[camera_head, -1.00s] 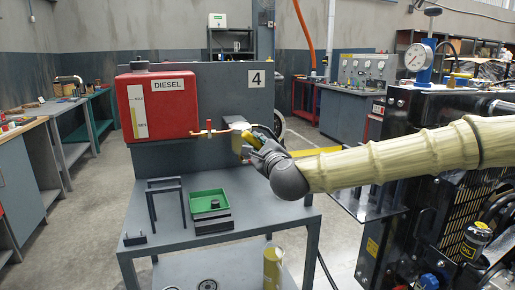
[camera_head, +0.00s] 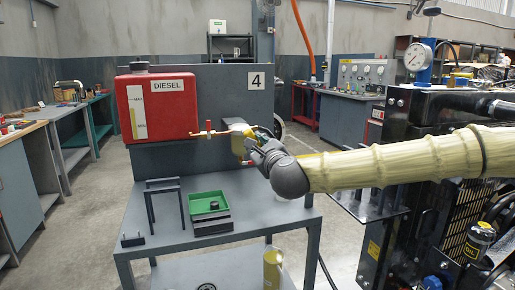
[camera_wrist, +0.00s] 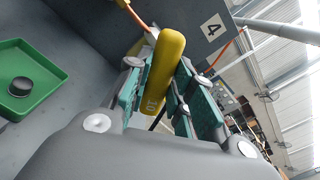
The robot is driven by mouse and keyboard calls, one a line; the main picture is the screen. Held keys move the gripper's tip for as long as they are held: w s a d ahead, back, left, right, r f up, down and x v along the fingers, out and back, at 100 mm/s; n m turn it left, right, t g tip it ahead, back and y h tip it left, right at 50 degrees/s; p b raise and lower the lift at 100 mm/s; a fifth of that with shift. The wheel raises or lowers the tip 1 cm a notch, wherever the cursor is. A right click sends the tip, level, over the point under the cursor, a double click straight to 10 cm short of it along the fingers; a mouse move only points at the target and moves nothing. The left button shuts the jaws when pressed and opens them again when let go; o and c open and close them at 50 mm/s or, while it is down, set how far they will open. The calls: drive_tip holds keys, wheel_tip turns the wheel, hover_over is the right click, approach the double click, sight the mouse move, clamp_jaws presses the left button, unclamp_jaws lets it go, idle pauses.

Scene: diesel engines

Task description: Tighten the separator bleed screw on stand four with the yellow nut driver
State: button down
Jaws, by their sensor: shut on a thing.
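The yellow nut driver (camera_wrist: 163,66), marked 10, is held lengthwise between the green pads of my gripper (camera_wrist: 158,95). In the head view my gripper (camera_head: 257,139) is at the right end of stand four's panel, next to the separator (camera_head: 236,123), with the driver's far end pointing towards it. The bleed screw and the driver's tip cannot be made out, so I cannot tell whether they touch. The number 4 plate (camera_head: 256,80) is above my gripper.
A red diesel tank (camera_head: 157,105) with a copper fuel line (camera_head: 210,133) is left of the separator. Below are a green tray (camera_head: 207,202) and a black frame (camera_head: 164,187) on the stand's table (camera_head: 262,208). A black engine (camera_head: 440,140) stands close at right.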

drive_tip(key=shift+d, duration=0.1)
idle(0.3)
drive_tip(key=shift+s+d, duration=0.1)
drive_tip(key=shift+s, duration=0.15)
drive_tip(key=shift+s+d, duration=0.1)
drive_tip(key=shift+s, duration=0.45)
drive_tip(key=b+v, duration=0.1)
drive_tip(key=v, duration=0.5)
drive_tip(key=shift+s, duration=0.4)
drive_tip(key=shift+d, duration=0.2)
